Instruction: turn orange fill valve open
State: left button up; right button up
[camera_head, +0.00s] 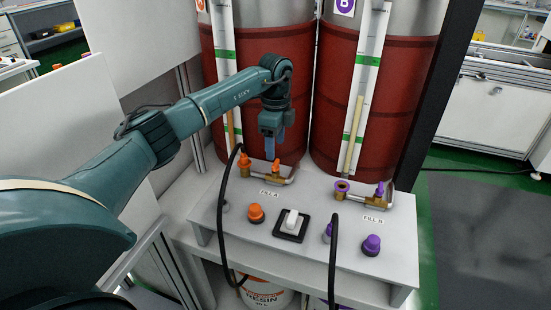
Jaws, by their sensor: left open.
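The orange fill valve (276,168) is a small orange handle on a brass fitting at the back of the white panel, by the label FILL A. An orange cap (244,160) stands at the fitting's left end. My left gripper (270,150) points down just above and behind the orange handle, with its blue fingers close to it. Whether they touch it I cannot tell. The gripper is open, and nothing shows held in it. My right gripper is not in view.
A purple valve (379,189) sits right on the panel (300,250). An orange knob (256,213), a white switch (291,221) and a purple knob (372,244) stand in front. Black hoses arch over the panel edge. Two red tanks (366,90) stand close behind.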

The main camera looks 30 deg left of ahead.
aim_at(276, 162)
pick_arm(q)
notch_tip(276, 162, down, 6)
jog(key=shift+r, duration=0.1)
jog(key=shift+c, duration=0.2)
jog(key=c, duration=1)
